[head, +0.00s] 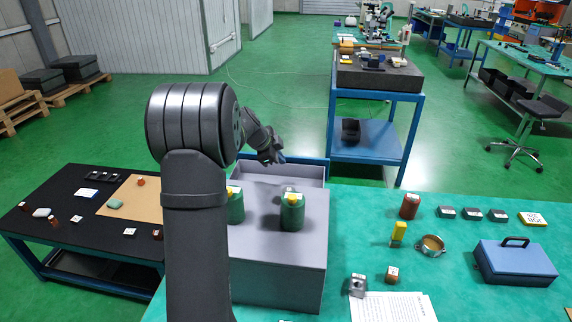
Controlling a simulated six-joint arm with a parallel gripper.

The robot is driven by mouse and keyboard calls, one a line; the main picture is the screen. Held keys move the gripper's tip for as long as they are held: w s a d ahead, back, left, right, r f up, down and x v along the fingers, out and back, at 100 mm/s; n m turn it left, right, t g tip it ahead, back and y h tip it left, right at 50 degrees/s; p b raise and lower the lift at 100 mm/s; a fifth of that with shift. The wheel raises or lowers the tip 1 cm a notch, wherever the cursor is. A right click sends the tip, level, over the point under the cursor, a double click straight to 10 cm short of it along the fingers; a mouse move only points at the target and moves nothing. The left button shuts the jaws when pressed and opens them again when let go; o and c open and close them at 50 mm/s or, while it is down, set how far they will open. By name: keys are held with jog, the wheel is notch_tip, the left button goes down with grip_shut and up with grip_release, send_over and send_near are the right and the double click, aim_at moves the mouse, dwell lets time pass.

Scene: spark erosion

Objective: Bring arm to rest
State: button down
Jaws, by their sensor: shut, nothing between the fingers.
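My dark grey arm (195,190) rises in the middle left of the head view and bends over at its top. My gripper (281,159) is small in the picture, beyond the upper arm and pointing down to the right. It is shut and empty, above the back of the grey box-like unit (280,267). Two green canisters with yellow caps stand on that unit: one (292,213) is in plain view, the other (236,207) is partly hidden by my arm.
The green bench (457,275) at right carries a blue case (514,262), a red-brown container (409,206), a yellow block (398,232), a metal ring-like part (430,246) and papers (393,307). A black table (75,220) is at left. A blue-framed stand (376,95) is behind.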

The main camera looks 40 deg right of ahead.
jog(key=shift+v, duration=1.25)
send_near(296, 173)
jog(key=x, duration=0.5)
jog(key=shift+d+f, duration=0.1)
jog(key=shift+f, duration=0.1)
jog(key=shift+s+a+r, duration=0.3)
jog(key=shift+s+a, duration=0.45)
jog(key=shift+a, duration=0.15)
jog(key=shift+s+a, duration=0.45)
jog(key=shift+w+d+f, duration=0.1)
